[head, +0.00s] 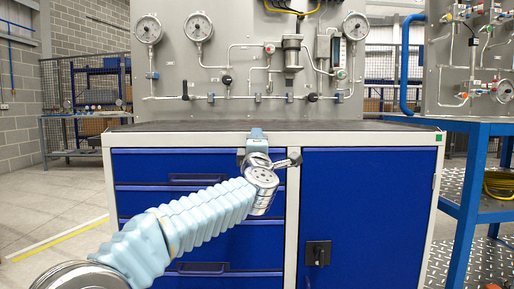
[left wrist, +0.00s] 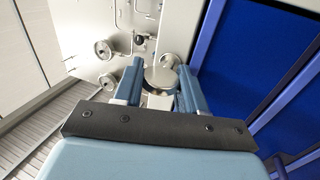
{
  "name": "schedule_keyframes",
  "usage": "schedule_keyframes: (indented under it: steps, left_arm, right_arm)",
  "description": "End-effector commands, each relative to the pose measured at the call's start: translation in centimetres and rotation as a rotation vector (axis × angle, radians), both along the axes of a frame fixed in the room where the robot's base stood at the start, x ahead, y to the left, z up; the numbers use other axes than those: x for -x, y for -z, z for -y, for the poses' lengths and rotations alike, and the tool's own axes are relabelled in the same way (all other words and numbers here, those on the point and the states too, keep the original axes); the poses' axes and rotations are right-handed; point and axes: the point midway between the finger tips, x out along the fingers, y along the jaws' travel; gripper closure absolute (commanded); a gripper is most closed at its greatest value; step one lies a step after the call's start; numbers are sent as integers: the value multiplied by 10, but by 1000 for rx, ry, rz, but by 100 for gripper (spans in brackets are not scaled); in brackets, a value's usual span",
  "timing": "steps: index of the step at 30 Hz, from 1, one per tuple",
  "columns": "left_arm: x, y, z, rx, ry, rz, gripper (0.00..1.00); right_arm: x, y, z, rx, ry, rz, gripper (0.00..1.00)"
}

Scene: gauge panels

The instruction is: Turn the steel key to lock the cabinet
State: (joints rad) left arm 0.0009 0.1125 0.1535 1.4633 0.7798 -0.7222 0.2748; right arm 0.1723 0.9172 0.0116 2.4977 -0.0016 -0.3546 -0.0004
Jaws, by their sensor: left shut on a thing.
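The cabinet (head: 365,205) has a blue door on the right and blue drawers on the left, in a pale frame. A black lock plate (head: 318,253) sits low on the door's left side. My left gripper (head: 257,134) is at the worktop's front edge, above the drawers and well above the lock plate. In the left wrist view its fingers (left wrist: 153,88) are shut on a round, flat steel piece, which I take to be the head of the steel key (left wrist: 160,78). The key's shaft cannot be made out. In the head view the gripper hides the key. My right gripper is not in view.
A grey panel (head: 245,65) with gauges, pipes and valves stands on the dark worktop (head: 390,126). A blue bench (head: 478,127) with another panel is close on the right. The cabinet door's front is clear.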

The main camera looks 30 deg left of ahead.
Motion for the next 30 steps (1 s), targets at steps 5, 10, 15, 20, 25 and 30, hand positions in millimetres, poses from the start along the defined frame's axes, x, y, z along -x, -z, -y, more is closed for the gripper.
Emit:
schedule_keyframes:
  steps: [5,10,15,20,25,30]
  left_arm:
    - [2,0,-5,28,-12,21,90]
    - [2,0,-5,37,-12,24,90]
    - [2,0,-5,37,-12,23,90]
    - [2,1,-5,36,-12,23,50]
    - [2,0,-5,35,-14,24,49]
    - [7,1,-3,34,-13,25,49]
  right_arm:
    - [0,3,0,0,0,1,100]
    - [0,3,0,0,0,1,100]
    - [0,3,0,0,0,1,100]
    - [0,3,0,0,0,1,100]
    - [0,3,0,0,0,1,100]
    - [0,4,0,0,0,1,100]
